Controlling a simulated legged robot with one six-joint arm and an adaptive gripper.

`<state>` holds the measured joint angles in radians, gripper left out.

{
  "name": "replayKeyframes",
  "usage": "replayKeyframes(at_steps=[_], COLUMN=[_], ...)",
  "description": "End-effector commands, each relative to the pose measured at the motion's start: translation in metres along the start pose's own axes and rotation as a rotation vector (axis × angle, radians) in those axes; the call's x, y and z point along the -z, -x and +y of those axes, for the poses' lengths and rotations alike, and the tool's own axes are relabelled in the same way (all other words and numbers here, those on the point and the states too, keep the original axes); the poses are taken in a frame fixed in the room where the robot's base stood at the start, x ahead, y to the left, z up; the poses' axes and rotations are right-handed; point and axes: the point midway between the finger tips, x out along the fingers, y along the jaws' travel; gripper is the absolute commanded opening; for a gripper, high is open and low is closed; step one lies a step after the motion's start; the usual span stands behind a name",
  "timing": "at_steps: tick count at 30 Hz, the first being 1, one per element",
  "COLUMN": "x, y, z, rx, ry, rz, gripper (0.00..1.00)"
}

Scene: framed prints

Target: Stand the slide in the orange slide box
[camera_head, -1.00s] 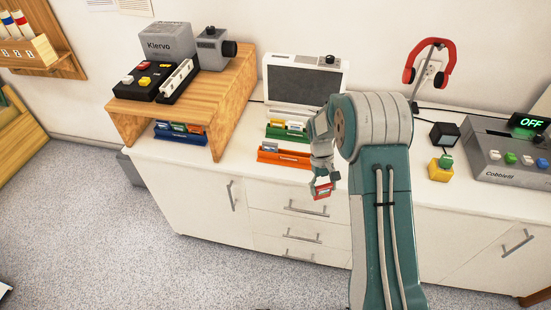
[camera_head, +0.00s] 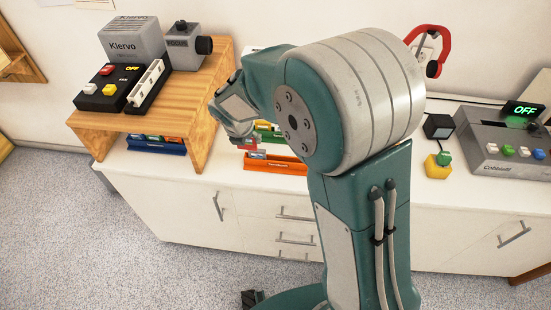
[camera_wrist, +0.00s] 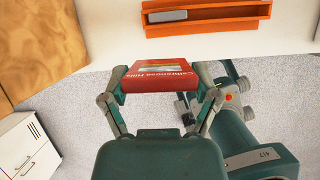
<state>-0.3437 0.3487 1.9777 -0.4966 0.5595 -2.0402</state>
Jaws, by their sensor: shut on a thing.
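My gripper (camera_wrist: 163,84) is shut on a red slide (camera_wrist: 158,74) with pale lettering and a small picture, seen in the wrist view with a fingertip at each side. The orange slide box (camera_wrist: 236,12), a long open tray, lies beyond the slide in that view, apart from it. In the head view, the orange slide box (camera_head: 285,168) stands on the white counter. The red slide (camera_head: 247,141) shows small by its left end, and my arm hides most of the gripper. A slide (camera_head: 257,155) shows at the box's left end.
A blue slide box (camera_head: 155,146) with several slides sits under the wooden stand (camera_head: 205,105). A green slide box (camera_head: 268,137) is behind the orange one, partly hidden by my arm. The counter's front edge is close to the orange box.

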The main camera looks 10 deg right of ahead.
Motion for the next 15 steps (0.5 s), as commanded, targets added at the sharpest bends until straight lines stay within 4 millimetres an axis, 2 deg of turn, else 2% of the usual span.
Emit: replayKeyframes(at_steps=[5, 15], x=[-0.001, -0.015], y=[0.000, -0.039], z=[-0.005, -0.066], rx=[-0.021, -0.017], ry=[0.050, 0.045], rz=[0.001, 0.004], gripper=[0.42, 0.42])
